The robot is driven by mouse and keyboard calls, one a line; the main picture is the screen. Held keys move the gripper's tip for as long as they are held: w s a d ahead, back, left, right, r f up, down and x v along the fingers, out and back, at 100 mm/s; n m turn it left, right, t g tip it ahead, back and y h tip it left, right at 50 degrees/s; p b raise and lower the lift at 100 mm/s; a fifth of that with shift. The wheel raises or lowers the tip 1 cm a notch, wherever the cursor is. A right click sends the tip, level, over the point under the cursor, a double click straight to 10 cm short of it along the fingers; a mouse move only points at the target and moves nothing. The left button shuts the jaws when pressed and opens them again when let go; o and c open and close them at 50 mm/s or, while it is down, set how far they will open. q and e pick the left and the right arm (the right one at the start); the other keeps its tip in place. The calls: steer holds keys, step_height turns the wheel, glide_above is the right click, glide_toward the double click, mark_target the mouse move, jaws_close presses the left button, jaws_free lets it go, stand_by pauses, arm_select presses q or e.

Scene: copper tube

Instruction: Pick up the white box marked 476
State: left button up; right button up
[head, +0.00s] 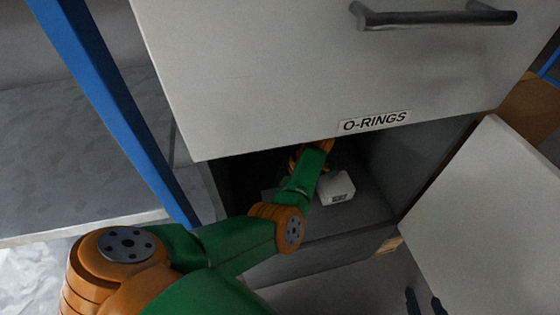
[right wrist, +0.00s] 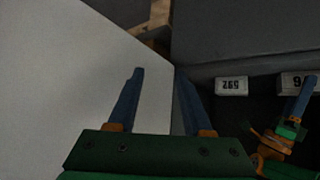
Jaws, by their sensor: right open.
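A white box (head: 337,188) with a small label lies on the floor of the open compartment under the O-RINGS front; its marking is unreadable there. In the right wrist view, a white box (right wrist: 285,84) at the right edge shows part of a number, and another box (right wrist: 231,87) seems marked 592. My left arm reaches into the compartment. The left gripper (right wrist: 297,110) is beside the partly numbered box; its jaw opening is unclear. My right gripper (head: 424,303) is open and empty outside the compartment, also seen in the right wrist view (right wrist: 160,72).
The white O-RINGS front (head: 270,80) with a dark handle (head: 435,18) overhangs the compartment. A pale panel (head: 490,190) stands at the right and fills the left of the right wrist view. A blue post (head: 115,110) and grey shelf (head: 70,150) are at the left.

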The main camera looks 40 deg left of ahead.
arm_select(q)
steer(key=c, duration=1.4)
